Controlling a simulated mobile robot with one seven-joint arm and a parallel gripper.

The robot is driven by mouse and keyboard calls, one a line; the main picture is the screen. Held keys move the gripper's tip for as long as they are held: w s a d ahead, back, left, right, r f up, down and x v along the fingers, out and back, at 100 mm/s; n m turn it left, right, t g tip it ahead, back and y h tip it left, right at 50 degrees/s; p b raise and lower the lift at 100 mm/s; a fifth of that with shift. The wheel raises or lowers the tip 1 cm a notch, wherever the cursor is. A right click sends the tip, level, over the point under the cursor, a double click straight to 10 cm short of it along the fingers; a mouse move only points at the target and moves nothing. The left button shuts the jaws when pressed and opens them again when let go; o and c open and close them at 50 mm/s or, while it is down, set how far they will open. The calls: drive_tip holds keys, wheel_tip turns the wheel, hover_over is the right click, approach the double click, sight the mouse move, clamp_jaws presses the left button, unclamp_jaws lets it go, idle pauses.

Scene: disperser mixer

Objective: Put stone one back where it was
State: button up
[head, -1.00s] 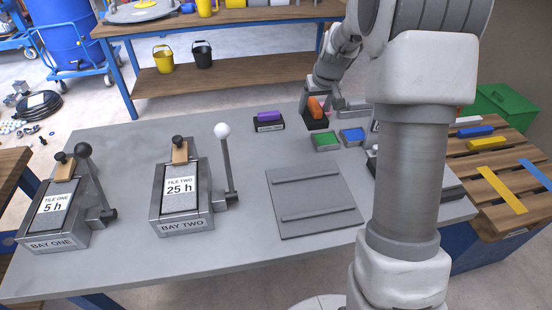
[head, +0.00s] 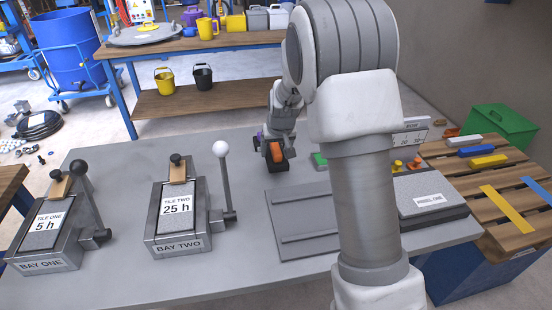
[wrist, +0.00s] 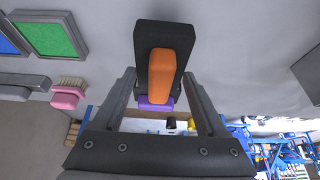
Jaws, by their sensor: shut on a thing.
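My gripper (wrist: 161,78) is shut on a black block with an orange top (wrist: 170,68). In the head view the orange-topped block (head: 277,150) hangs from my gripper (head: 275,138) over the back of the grey table, near a purple block (head: 260,137). The purple block is mostly hidden there; in the wrist view a purple edge (wrist: 155,104) shows just beyond the orange top. No readable label shows which block is stone one. I cannot tell whether the held block touches the table.
A green square pad (head: 319,160) and a grey ridged plate (head: 290,222) lie to the right. Bay two (head: 178,220) with its upright lever stands front left. The wrist view also shows a pink brush (wrist: 68,96). The table between bay two and the plate is clear.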

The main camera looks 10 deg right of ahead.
drive_tip(key=shift+f, duration=1.5)
drive_tip(key=shift+f+b, duration=0.15)
drive_tip(key=shift+b, duration=0.15)
drive_tip(key=o, duration=1.5)
drive_tip(key=shift+s+r, duration=0.1)
drive_tip(key=shift+r, duration=0.4)
drive_tip(key=s+r+p, duration=0.2)
drive_tip(key=s+r, duration=1.7)
drive_tip(key=r, duration=0.2)
drive_tip(key=shift+t, duration=0.4)
drive_tip(key=s, duration=1.6)
drive_tip(key=shift+s+r, duration=0.3)
drive_tip(key=shift+r, duration=0.1)
